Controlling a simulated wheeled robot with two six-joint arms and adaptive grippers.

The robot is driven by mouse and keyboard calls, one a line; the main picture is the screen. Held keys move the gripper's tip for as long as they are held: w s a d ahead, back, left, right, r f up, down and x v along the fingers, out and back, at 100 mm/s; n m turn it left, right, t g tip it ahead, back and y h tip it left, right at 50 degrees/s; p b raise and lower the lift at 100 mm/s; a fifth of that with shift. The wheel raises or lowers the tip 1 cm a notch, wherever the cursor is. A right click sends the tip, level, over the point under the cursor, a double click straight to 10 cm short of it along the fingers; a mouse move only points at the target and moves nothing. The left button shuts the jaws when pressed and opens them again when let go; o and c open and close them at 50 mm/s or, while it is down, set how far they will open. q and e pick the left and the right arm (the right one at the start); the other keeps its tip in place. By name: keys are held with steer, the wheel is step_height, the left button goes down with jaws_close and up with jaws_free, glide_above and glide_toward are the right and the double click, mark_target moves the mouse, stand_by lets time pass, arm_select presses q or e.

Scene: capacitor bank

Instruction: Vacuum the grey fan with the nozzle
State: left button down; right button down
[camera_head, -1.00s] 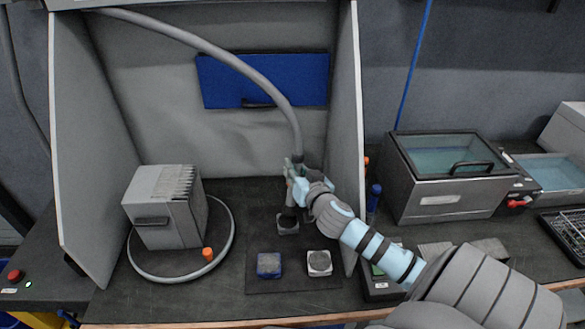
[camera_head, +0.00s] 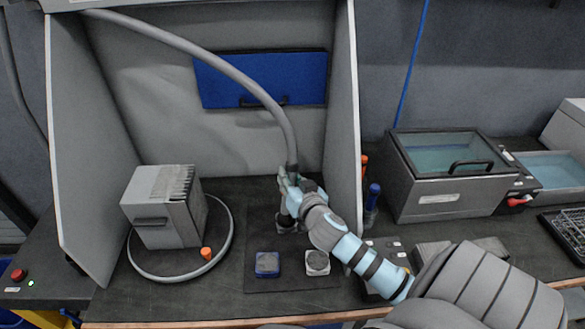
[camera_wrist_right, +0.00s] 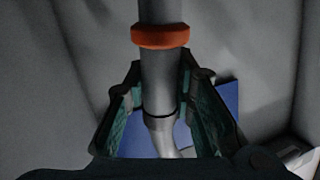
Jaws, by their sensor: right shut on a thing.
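My right gripper (camera_head: 290,186) is shut on the vacuum nozzle (camera_head: 287,217), which hangs down from a grey hose (camera_head: 262,92). In the right wrist view, the gripper (camera_wrist_right: 160,95) has its fingers on both sides of the nozzle's grey tube (camera_wrist_right: 157,75), near an orange ring. The grey fan (camera_head: 279,228) lies at the back of a dark mat (camera_head: 258,210), partly hidden by the nozzle. The nozzle's lower end is at the fan; I cannot tell whether they touch. A blue fan (camera_head: 267,264) and a white-framed fan (camera_head: 317,262) lie in front. My left gripper is not in view.
Booth side walls (camera_head: 92,150) stand left and right (camera_head: 346,120). A grey finned box (camera_head: 165,205) stands on a round turntable (camera_head: 146,274) at left. A lidded tank (camera_head: 452,195) is at right. Blue and orange-handled items stand just outside the right wall.

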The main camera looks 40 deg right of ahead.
steer(key=shift+d, duration=0.1)
stand_by(0.3)
steer(key=shift+s+d+r, duration=0.25)
steer(key=shift+s+d, duration=0.45)
steer(key=shift+d, duration=0.1)
step_height(320, 180, up, 7)
steer(key=p, duration=0.7)
steer(key=shift+p, duration=0.35)
